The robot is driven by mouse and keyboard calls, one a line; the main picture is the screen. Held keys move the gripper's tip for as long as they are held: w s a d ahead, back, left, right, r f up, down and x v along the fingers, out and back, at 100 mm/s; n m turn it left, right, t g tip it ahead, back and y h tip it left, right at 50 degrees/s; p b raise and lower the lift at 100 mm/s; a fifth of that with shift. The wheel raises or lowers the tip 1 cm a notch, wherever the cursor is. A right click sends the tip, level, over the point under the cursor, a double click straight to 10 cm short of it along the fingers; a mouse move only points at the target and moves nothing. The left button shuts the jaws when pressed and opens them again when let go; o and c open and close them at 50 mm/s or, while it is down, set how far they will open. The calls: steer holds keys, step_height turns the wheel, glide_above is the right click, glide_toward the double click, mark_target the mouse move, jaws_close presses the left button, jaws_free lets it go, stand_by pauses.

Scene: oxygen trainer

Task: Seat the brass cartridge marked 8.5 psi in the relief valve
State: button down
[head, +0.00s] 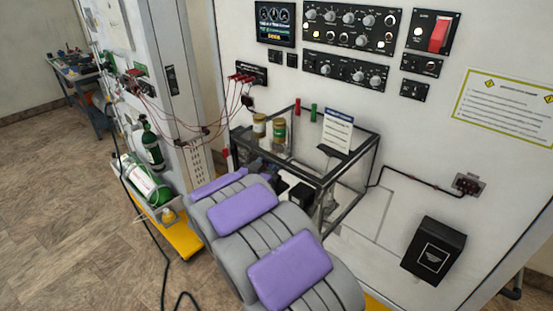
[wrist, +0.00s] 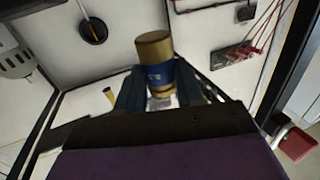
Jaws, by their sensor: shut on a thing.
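A brass cartridge (wrist: 154,46) with a blue band stands up between the fingers of my gripper (wrist: 160,88) in the wrist view. The gripper is shut on it. The white marking on the band is too blurred to read surely. In the head view the gripper and this cartridge are hidden behind my grey and purple arm. Two other brass cartridges stand on the bench: one with a pale band (head: 259,127) and one with a green band (head: 279,131). I cannot surely pick out the relief valve. A round black fitting with a brass-coloured centre (wrist: 93,31) shows at the wrist view's upper left.
The black-framed bench (head: 352,162) stands against the white wall panel. A printed card (head: 337,131) stands at its back. Red leads (head: 243,79) hang from a wall socket. A black box (head: 433,249) is on the wall at right.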

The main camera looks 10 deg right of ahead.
steer(key=f, duration=0.1)
steer(key=a+f+b, duration=0.1)
steer(key=f, duration=0.1)
steer(key=a+f, duration=0.1)
steer(key=f, duration=0.1)
steer(key=shift+a+f+b, duration=0.1)
steer(key=shift+a+b, duration=0.15)
steer(key=shift+b, duration=0.15)
steer(key=shift+a+f, duration=0.3)
steer(key=shift+a, duration=0.05)
steer(key=shift+d, duration=1.55)
steer(key=shift+s+a, duration=0.1)
steer(key=shift+a, duration=1.6)
steer(key=shift+d, duration=1.45)
steer(key=shift+a+p, duration=0.6)
steer(key=shift+a, duration=0.2)
